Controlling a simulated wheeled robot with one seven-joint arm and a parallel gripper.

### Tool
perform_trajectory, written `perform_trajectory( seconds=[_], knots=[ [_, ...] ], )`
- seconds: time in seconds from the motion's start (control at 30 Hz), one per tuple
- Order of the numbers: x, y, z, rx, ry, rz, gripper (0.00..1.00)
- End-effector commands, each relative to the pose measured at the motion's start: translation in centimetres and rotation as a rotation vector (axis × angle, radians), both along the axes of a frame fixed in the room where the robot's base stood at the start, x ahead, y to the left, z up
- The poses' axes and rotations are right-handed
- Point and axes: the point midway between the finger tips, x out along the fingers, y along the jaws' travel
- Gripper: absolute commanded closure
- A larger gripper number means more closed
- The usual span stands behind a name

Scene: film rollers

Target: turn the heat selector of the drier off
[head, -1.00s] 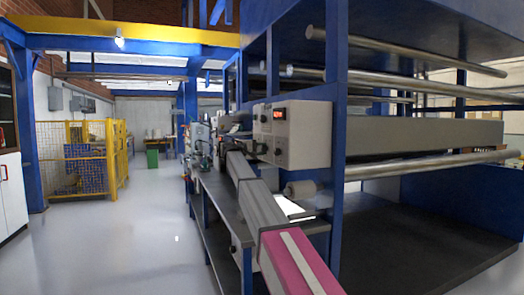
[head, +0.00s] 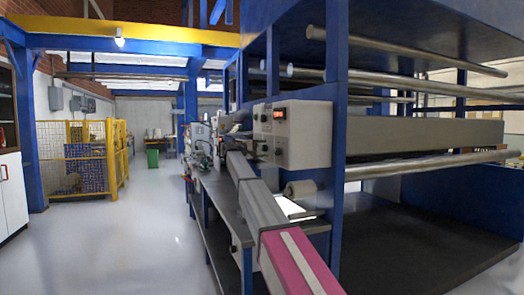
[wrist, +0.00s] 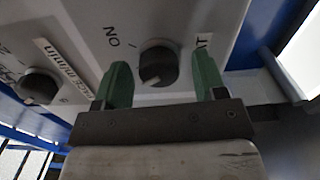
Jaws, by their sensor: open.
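The drier's control box (head: 305,130) is a pale grey box fixed to the blue frame, with a small red display and several knobs. In the wrist view, a dark round knob (wrist: 158,65) sits on its face between my gripper's fingers. Lettering reading "NO" or "ON" upside down and a partly hidden "...AT" label are beside it, so it looks like the heat selector. My gripper (wrist: 160,85) is open, with one green finger on each side of the knob and gaps visible. In the head view, my arm hides part of the box's left side.
A second dark knob (wrist: 38,86) with a "...min" label sits to the left on the same panel. A dark bench (head: 215,190) runs below the box. Metal rollers (head: 425,165) and blue posts stand to the right. The floor at left is clear.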

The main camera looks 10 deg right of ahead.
Motion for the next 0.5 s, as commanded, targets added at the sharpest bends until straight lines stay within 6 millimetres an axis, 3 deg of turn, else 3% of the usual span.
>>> perform_trajectory(
  seconds=[0.23, 0.5],
  knots=[
    [-0.5, 1.8, 0.0, 0.000, -0.001, 0.001, 0.35],
    [-1.8, 6.7, 0.0, -0.001, 0.000, 0.002, 0.35]
  ],
)
